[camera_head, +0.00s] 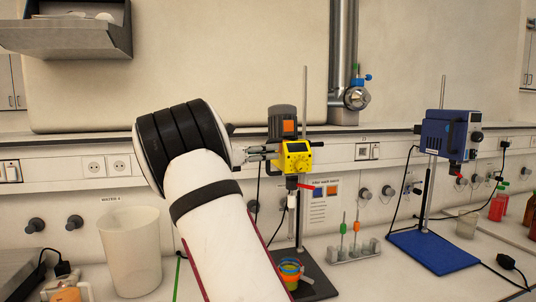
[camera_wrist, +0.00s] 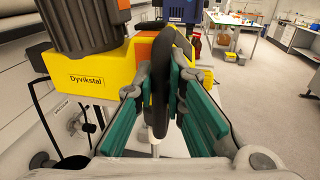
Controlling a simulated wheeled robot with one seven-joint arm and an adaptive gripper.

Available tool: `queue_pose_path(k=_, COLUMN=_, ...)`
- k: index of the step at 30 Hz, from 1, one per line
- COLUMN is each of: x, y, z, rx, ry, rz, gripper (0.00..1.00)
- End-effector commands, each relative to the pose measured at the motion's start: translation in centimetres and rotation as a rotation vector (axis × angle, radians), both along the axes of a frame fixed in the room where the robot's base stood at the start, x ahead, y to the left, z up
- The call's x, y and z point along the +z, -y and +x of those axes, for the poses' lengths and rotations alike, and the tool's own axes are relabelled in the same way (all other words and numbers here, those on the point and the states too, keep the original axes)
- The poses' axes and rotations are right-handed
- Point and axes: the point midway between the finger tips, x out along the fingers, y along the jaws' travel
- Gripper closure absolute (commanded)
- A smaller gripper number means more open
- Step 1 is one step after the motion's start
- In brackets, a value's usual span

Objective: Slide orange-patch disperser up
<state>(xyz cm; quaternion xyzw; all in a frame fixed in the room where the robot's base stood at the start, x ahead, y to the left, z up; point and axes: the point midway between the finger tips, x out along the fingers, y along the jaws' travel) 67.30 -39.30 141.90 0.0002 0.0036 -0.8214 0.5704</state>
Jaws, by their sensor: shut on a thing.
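The orange-patch disperser (camera_head: 295,152) has a yellow body, a grey motor and an orange patch (camera_head: 288,126). It is mounted on an upright metal rod (camera_head: 305,95) over a dark base. In the wrist view, its yellow body (camera_wrist: 95,78) is close in front on the left. My gripper (camera_head: 268,152) is at the disperser's left side in the head view. In the wrist view, its teal pads are shut on a black handle (camera_wrist: 159,95) beside the yellow body. The handle's attachment is partly hidden. A cup with green and orange bands (camera_head: 291,275) stands on the base below.
A blue device (camera_head: 447,135) hangs on another rod stand with a blue base (camera_head: 432,252) at right. A rack (camera_head: 354,252) with small tools stands between. A white beaker (camera_head: 130,252) is at left. A steel pipe (camera_head: 344,50) rises behind; the rod's upper part is clear.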

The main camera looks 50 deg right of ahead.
Motion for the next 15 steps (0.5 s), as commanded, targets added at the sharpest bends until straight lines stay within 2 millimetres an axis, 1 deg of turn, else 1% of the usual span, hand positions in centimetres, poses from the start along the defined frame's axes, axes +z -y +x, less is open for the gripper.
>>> queue_pose_path(k=1, x=0.84, y=-0.01, z=0.1, rx=0.007, ry=0.006, rz=-0.013, gripper=1.0)
queue_pose_path(k=5, x=0.93, y=0.0, z=0.09, rx=0.007, ry=0.008, rz=-0.014, gripper=1.0)
queue_pose_path(k=6, x=0.95, y=0.0, z=0.1, rx=0.008, ry=0.009, rz=-0.014, gripper=0.8)
queue_pose_path(k=8, x=0.96, y=0.01, z=0.08, rx=0.007, ry=0.009, rz=-0.014, gripper=0.68)
queue_pose_path(k=15, x=0.68, y=0.01, z=0.02, rx=0.004, ry=0.006, rz=-0.01, gripper=0.68)
